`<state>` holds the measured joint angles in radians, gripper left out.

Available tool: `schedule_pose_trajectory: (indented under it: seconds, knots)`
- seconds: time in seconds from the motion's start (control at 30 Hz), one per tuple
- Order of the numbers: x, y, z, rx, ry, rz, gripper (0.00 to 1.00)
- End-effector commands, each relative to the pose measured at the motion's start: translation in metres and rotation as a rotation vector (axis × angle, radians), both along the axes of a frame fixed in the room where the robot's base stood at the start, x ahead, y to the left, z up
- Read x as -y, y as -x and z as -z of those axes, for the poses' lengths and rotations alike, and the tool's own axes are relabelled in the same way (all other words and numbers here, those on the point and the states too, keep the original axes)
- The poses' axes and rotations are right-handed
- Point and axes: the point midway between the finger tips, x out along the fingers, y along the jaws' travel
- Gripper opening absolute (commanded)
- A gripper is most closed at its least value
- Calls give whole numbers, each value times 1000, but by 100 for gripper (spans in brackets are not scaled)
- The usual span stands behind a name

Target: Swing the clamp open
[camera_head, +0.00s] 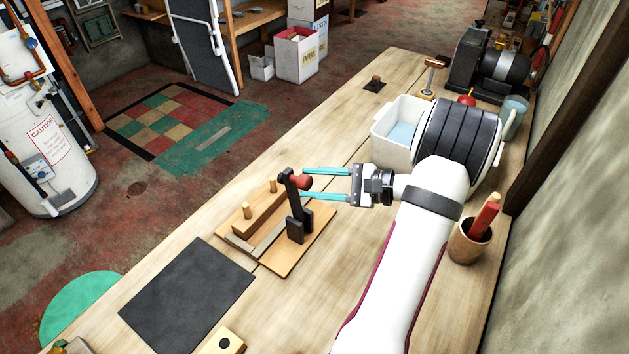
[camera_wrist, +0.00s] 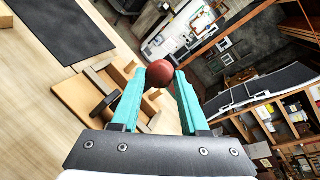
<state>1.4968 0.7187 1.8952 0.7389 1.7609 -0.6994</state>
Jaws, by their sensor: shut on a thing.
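The clamp (camera_head: 292,202) stands on a wooden board (camera_head: 287,262) on the workbench. Its dark lever is upright and has a red ball knob (camera_head: 304,182) at the top. My gripper (camera_head: 305,183) reaches in from the right with its two teal fingers on either side of the knob. In the wrist view the red knob (camera_wrist: 157,74) sits between the fingertips, and the gripper is shut on it. The lower part of the clamp is partly hidden in the wrist view.
A black mat (camera_head: 187,295) lies left of the board. A white bin (camera_head: 385,148), a wooden cup (camera_head: 466,243) with a red-handled tool and a grinder (camera_head: 490,65) stand along the bench.

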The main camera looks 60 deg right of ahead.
Motion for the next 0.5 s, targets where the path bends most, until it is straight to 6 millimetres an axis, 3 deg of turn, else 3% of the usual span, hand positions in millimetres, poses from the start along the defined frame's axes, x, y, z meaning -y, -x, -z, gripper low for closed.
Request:
schedule_pose_trajectory:
  seconds: [0.1, 0.13, 0.27, 0.5]
  knots:
    - [-7, 3, 9, -23, -6, -19, 0]
    - [-6, 3, 9, -23, -6, -19, 46]
    - [-6, 3, 8, -22, -4, -19, 70]
    - [-5, 2, 6, -18, 0, -16, 71]
